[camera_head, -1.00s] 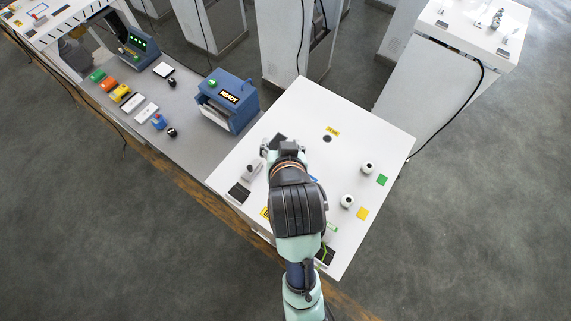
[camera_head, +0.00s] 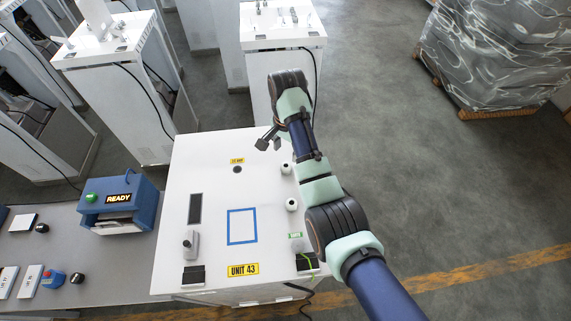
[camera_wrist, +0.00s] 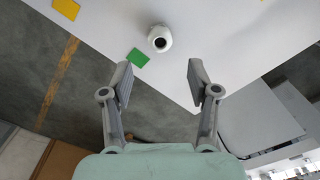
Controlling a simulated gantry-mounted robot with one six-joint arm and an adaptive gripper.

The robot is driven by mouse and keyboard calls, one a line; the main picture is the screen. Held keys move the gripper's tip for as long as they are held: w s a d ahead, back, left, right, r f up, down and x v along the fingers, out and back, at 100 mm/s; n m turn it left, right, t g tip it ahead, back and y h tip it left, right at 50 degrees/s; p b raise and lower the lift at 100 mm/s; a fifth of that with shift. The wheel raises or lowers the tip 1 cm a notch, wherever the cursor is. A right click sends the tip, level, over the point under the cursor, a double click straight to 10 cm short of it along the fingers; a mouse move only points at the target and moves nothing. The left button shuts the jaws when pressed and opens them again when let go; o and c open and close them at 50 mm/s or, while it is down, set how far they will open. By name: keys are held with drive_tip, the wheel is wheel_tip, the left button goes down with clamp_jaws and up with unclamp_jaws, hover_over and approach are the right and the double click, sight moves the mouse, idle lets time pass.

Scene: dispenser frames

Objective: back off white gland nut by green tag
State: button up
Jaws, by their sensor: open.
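The white gland nut (camera_wrist: 159,38) by the green tag (camera_wrist: 139,58) sits on the white panel top, near its edge in the wrist view. It has a dark hole in its top. My gripper (camera_wrist: 160,80) is open and empty, its fingers spread below the nut in the picture, with the nut ahead of the gap. In the head view my gripper (camera_head: 268,141) is over the panel's far right part. Two white nuts show there, a farther one (camera_head: 286,168) and a nearer one (camera_head: 292,204); my arm hides the coloured tags beside them.
A yellow tag (camera_wrist: 67,8) lies farther along the panel edge. The panel (camera_head: 205,165) also carries a grey handle (camera_head: 190,243), a blue square outline (camera_head: 242,226) and a UNIT 43 label (camera_head: 243,269). A blue READY box (camera_head: 118,205) stands to the left.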

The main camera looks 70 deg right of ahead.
sight(286, 165)
wheel_tip(286, 165, down, 8)
drive_tip(key=shift+a+r+p, duration=0.1)
drive_tip(key=shift+r+p, duration=0.15)
drive_tip(key=shift+p, duration=0.2)
drive_tip(key=shift+c, duration=0.3)
clamp_jaws()
